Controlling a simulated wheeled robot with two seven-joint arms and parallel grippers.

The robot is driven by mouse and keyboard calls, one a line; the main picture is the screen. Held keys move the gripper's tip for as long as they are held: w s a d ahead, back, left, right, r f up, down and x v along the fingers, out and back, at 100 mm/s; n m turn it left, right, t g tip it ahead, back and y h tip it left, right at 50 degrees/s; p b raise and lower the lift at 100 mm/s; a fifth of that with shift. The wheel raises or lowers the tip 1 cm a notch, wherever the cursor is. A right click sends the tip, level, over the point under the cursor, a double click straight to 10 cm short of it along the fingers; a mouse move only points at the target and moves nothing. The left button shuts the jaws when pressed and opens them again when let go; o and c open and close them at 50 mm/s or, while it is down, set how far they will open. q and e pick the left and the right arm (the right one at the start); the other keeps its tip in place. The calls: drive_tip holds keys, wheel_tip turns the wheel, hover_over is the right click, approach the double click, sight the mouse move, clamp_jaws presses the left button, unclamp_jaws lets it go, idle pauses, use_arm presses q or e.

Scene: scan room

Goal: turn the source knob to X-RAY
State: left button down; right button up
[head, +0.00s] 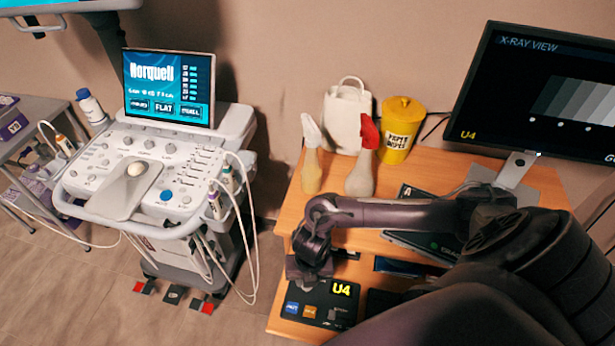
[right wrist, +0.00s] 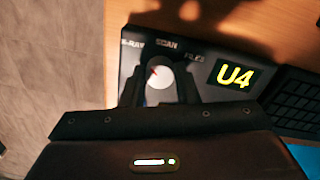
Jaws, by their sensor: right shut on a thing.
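The source knob (right wrist: 161,88) is a pale round knob on a dark control box, seen in the right wrist view. A red mark on it points up and left, toward the X-RAY label (right wrist: 132,43). The SCAN label (right wrist: 166,43) and FILES label (right wrist: 194,56) lie to the right of it. My right gripper (right wrist: 160,84) is shut on the knob, with a finger on either side. In the head view my right gripper (head: 309,272) is over the far left part of the control box (head: 318,313) and hides the knob. My left gripper is not in view.
A keyboard (right wrist: 292,105) lies right of the box. A monitor (head: 545,90) reading X-RAY VIEW stands at the back right. An ultrasound cart (head: 150,180) is left.

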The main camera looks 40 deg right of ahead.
drive_tip(key=o, duration=1)
drive_tip(key=shift+r, duration=0.1)
wheel_tip(320, 180, up, 8)
drive_tip(key=shift+d+f, duration=0.15)
drive_tip(key=shift+f, duration=0.05)
drive_tip(key=shift+s, duration=0.15)
